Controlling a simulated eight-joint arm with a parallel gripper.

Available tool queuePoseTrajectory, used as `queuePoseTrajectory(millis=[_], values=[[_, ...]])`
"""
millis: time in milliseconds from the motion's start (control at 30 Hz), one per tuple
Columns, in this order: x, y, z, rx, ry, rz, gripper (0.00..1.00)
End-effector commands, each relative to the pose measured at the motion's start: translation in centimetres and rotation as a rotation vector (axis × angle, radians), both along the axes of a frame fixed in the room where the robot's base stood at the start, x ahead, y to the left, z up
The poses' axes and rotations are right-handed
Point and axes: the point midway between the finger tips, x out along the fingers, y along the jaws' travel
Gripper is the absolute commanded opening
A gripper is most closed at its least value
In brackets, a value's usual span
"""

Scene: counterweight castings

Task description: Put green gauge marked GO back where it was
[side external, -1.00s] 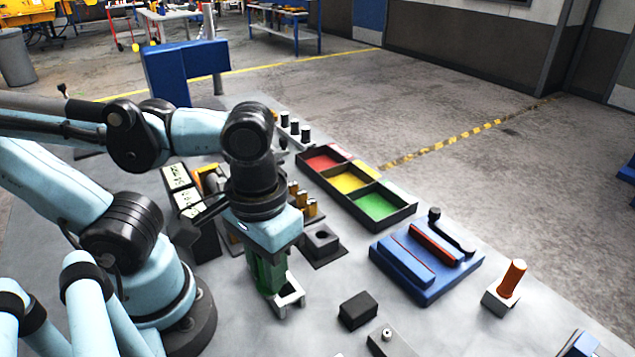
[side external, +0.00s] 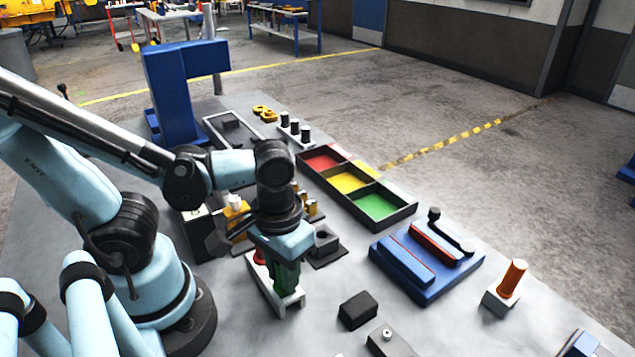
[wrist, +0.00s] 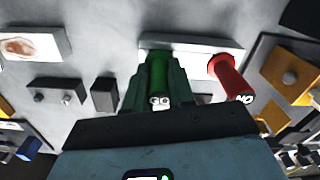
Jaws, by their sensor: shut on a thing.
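The green gauge (wrist: 157,75) is upright between the jaws of my gripper (wrist: 157,92), its pale lettered end toward the wrist camera. In the side view my gripper (side external: 287,278), shut on the gauge, is over the front end of the white holder (side external: 263,285). The holder (wrist: 200,58) also shows behind the gauge in the wrist view. The red gauge (wrist: 228,72), with part of NO legible, stands at the holder's other end; it shows left of my jaws in the side view (side external: 259,257). The green gauge's lower end is hidden, so I cannot tell whether it is seated.
A black block (side external: 357,310) lies right of the holder, and a dark socketed block (side external: 323,243) stands behind. A red, yellow and green tray (side external: 405,215) and a blue fixture (side external: 425,262) stand farther right. Bare table lies between them.

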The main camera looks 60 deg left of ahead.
Motion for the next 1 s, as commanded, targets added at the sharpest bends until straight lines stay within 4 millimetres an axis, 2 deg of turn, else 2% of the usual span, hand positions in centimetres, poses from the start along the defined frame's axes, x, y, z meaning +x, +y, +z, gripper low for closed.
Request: queuePoseTrajectory(millis=[500, 533, 700, 1000], values=[[0.02, -0.02, -0.71, 0.0, 0.0, 0.0, 0.0], [0.01, -0.02, -0.76, 0.0, 0.0, 0.0, 0.25], [-0.01, 0.0, -0.73, 0.0, 0.0, 0.0, 0.49], [-0.01, 0.0, -0.67, 0.0, 0.0, 0.0, 0.49]])
